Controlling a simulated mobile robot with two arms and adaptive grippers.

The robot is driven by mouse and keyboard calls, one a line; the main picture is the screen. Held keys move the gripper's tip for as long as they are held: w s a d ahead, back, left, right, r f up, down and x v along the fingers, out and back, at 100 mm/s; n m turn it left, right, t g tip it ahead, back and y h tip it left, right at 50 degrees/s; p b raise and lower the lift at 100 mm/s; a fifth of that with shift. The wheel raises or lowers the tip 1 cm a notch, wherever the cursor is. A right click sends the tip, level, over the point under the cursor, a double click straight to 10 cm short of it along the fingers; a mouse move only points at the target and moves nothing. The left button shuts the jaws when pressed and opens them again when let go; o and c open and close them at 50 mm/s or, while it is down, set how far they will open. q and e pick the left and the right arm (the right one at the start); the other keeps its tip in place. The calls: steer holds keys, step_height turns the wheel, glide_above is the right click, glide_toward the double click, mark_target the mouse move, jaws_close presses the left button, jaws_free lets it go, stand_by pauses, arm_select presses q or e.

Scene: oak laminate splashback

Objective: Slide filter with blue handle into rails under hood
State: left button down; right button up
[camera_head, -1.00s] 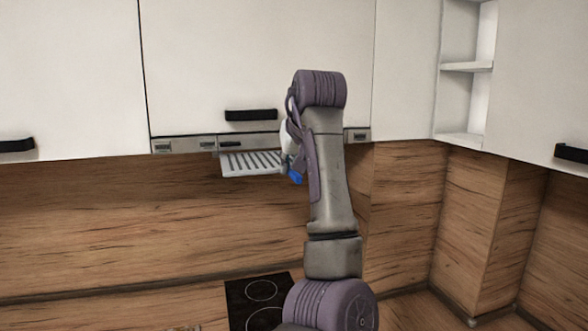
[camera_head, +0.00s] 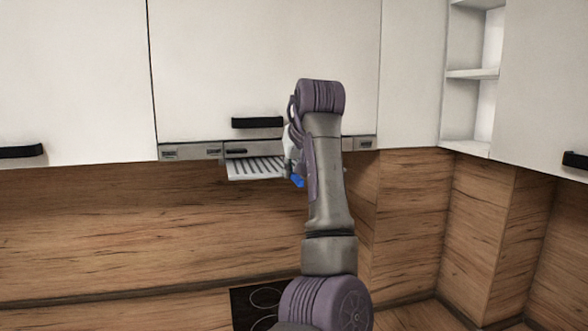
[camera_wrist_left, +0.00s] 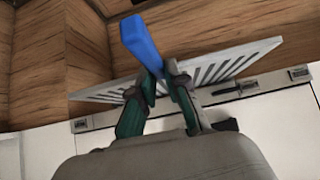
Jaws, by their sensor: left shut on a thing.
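The filter (camera_head: 256,168) is a light, flat slotted panel right at the underside of the hood (camera_head: 190,152). Its blue handle (camera_head: 297,181) shows just beside my left arm. My left gripper (camera_head: 291,166) is partly hidden behind its own wrist. In the left wrist view, the gripper (camera_wrist_left: 160,88) is shut on the blue handle (camera_wrist_left: 141,42), and the slotted filter (camera_wrist_left: 232,62) spreads out behind the fingers, close to the hood front (camera_wrist_left: 255,85). The rails are hidden from both views. My right gripper is not in view.
White cabinets with a black handle (camera_head: 257,123) stand above the hood. A dark cooktop (camera_head: 255,300) lies below on the wooden counter. The wood splashback (camera_head: 120,225) is behind, and an open shelf (camera_head: 472,73) is at the right. The space between hood and cooktop is clear.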

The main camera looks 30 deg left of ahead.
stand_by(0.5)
arm_select(q)
steer(key=shift+w+a, duration=0.3)
steer(key=shift+a, duration=0.1)
steer(key=shift+w+a, duration=0.65)
steer(key=shift+a, duration=0.1)
steer(key=shift+w+a, duration=0.55)
steer(key=shift+a, duration=0.15)
steer(key=shift+w+a, duration=1.05)
steer(key=shift+a, duration=0.15)
